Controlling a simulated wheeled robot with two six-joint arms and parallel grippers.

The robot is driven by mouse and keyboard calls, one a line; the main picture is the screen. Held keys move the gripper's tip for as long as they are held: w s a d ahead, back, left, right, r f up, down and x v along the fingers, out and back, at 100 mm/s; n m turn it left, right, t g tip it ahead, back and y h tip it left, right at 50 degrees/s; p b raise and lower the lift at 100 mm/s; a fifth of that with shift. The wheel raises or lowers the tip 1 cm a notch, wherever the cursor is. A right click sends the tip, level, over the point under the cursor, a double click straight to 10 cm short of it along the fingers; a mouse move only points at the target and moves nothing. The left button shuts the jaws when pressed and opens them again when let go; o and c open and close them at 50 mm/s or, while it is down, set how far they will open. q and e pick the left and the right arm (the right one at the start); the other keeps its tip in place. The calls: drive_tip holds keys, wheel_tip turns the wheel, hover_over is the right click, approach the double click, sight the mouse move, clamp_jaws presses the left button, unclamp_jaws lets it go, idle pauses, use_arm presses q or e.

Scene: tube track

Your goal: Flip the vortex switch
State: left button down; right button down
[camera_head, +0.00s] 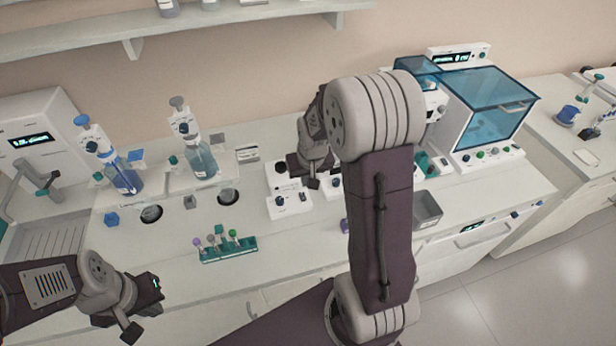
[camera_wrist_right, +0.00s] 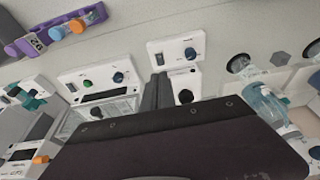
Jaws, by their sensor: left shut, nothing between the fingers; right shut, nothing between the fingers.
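The vortex mixer (camera_head: 291,207) is a white box on the bench, with a dark round cup on top and a front panel bearing a blue knob and a small dark switch (camera_head: 303,197). In the right wrist view the mixer's panel (camera_wrist_right: 175,46) shows the switch (camera_wrist_right: 158,60) and knob. My right gripper (camera_head: 313,184) is shut and empty, just above the mixer's right side. Its dark fingers (camera_wrist_right: 158,82) overlap the mixer near the switch in the wrist view; I cannot tell whether they touch it. My left gripper (camera_head: 131,333) is shut and empty at lower left.
A teal tube rack (camera_head: 228,251) stands left of the mixer. A second white device (camera_wrist_right: 95,75) stands beside the mixer, partly hidden by my right arm in the head view. A purple rack (camera_wrist_right: 60,32) and a grey bin (camera_head: 428,208) are nearby. Bottles stand at back left.

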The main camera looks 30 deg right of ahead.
drive_tip(key=v, duration=0.2)
drive_tip(key=shift+s+r, duration=0.25)
drive_tip(key=shift+w, duration=0.15)
drive_tip(key=s+a+f+n+g+b, duration=0.1)
drive_tip(key=s+a+f+b, duration=0.1)
drive_tip(key=s, duration=0.4)
drive_tip(key=s+a+f+n+g+y+b, duration=0.1)
drive_tip(key=s+a+f+b, duration=0.1)
drive_tip(key=s+a+f, duration=0.3)
drive_tip(key=s+a, duration=0.2)
drive_tip(key=shift+s+a+f, duration=0.2)
drive_tip(key=shift+s+a, duration=0.1)
drive_tip(key=shift+a, duration=0.05)
drive_tip(key=c, duration=1.3)
unclamp_jaws()
drive_tip(key=shift+w+d+f, duration=0.1)
drive_tip(key=shift+w+d, duration=0.1)
